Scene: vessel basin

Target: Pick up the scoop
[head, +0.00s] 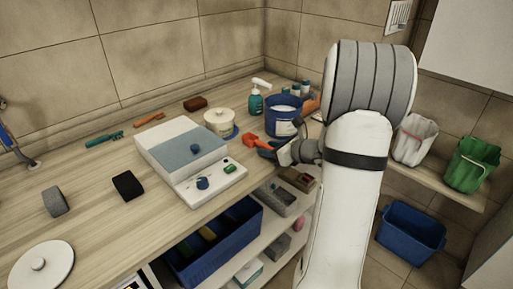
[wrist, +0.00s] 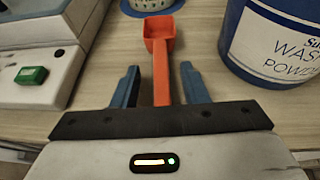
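The orange-red scoop (wrist: 160,62) lies on the wooden counter, its cup end away from me and its handle pointing toward my gripper. It also shows in the head view (head: 256,142) beside the blue washing powder tub. My gripper (wrist: 159,80) is open in the wrist view, with one blue finger on each side of the scoop's handle and a visible gap on both sides. The near end of the handle is hidden behind the gripper's dark front edge. In the head view my gripper (head: 272,150) is small and partly covered by my arm.
The blue washing powder tub (wrist: 275,42) stands close to the right finger. A grey-white device (head: 190,150) with a green button stands to the left. A lidded white pot (head: 219,121) on a blue disc is behind the scoop. A teal pump bottle (head: 256,98) stands farther back.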

